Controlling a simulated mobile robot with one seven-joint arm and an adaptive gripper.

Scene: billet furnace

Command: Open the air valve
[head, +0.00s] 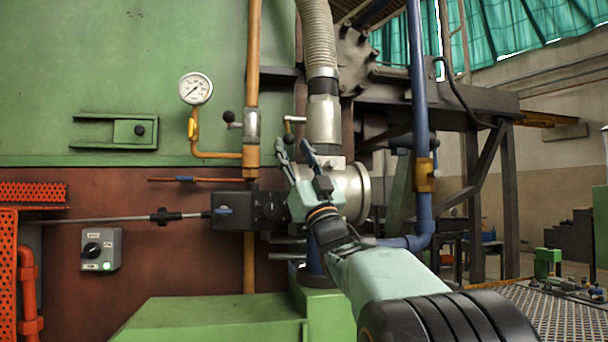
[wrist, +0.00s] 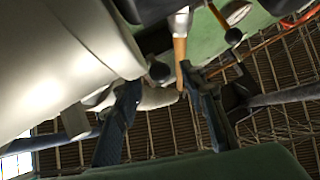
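No label marks the air valve. A small lever (head: 289,127) with a pale top and a brass-coloured stem stands beside the silver pipe under the grey hose, just above my fingertips. My gripper (head: 296,147) is raised in front of the large silver cylinder (head: 352,190), with its two dark fingers apart. In the wrist view the fingers (wrist: 160,82) are also spread, with a black ball knob (wrist: 160,72) showing between their tips. I cannot tell whether they touch it. An orange-brown rod (wrist: 180,62) shows near the right finger.
Left of my gripper, an orange pipe (head: 253,50) carries a valve with a black ball lever (head: 229,117). A blue pipe (head: 418,75) with a brass fitting (head: 425,175) stands to the right. A black actuator block (head: 236,210) sits lower left.

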